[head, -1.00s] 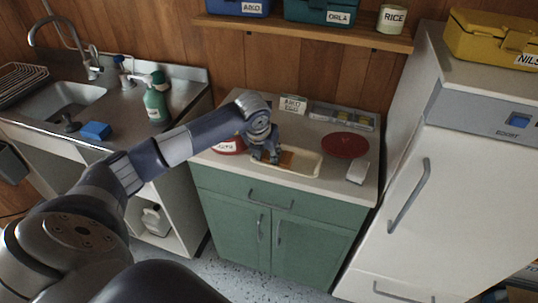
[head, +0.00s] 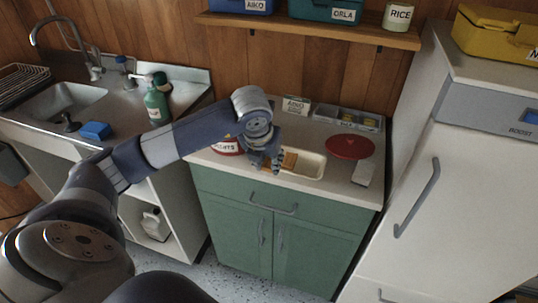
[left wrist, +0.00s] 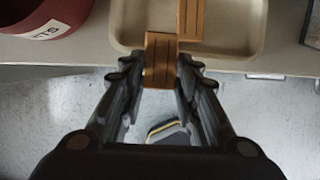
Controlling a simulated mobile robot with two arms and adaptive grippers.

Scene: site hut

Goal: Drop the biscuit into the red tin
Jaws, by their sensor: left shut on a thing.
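My left gripper (head: 265,164) is shut on a brown, grooved biscuit (left wrist: 159,62), which shows between the fingertips in the left wrist view. It is held above the front left part of a cream tray (head: 311,165). A second, similar biscuit (left wrist: 191,18) lies in the tray, and it also shows in the head view (head: 291,161). The red tin (head: 226,147) stands on the counter left of the tray, partly hidden by my arm. Part of its wall and white label shows at the upper left of the left wrist view (left wrist: 58,15). My right gripper is out of view.
A round red lid (head: 350,147) lies right of the tray, with a white block (head: 364,174) in front of it. A grey compartment tray (head: 347,118) and a labelled card (head: 295,105) stand behind. A fridge (head: 440,180) borders the counter on the right.

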